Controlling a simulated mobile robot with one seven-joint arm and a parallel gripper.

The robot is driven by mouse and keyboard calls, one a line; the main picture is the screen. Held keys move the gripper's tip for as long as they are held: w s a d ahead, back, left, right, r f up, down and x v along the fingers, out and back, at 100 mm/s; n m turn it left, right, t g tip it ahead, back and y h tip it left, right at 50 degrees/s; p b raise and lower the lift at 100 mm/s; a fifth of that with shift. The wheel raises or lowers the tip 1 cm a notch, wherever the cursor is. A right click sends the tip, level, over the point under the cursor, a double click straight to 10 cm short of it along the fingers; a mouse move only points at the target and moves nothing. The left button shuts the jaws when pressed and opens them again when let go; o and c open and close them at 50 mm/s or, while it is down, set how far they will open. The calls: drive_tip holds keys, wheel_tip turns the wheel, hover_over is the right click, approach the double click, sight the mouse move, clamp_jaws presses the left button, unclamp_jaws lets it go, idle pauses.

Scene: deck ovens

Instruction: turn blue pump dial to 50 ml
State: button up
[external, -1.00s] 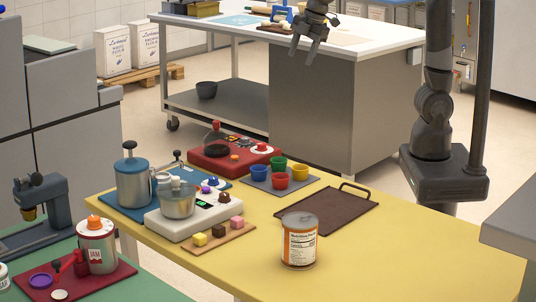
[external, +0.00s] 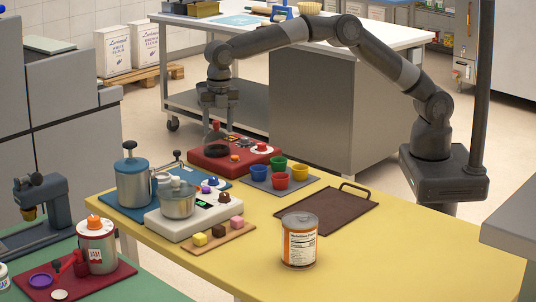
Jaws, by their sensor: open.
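The blue pump (external: 133,182) is a blue cylinder with a dark knob on top. It stands upright on a blue mat (external: 118,205) at the left of the yellow table. A small blue knob (external: 213,181) shows at the mat's right side; I cannot tell if it is the dial, and no ml marks are readable. My gripper (external: 219,116) points down, open and empty. It is above the back of the red unit (external: 208,161), to the right of and higher than the blue pump, apart from it.
A white scale (external: 178,226) with a metal pot stands in front of the pump. Coloured cups (external: 281,181), a brown tray (external: 325,213) and a can (external: 299,243) are to the right. The table's (external: 400,250) front right is clear.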

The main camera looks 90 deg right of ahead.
drive_tip(key=n, duration=0.1)
approach(213, 177)
wheel_tip(213, 177, down, 9)
drive_tip(key=shift+w+r, duration=0.1)
drive_tip(key=shift+r, duration=0.05)
drive_tip(key=shift+c, duration=0.3)
drive_tip(key=c, duration=0.9)
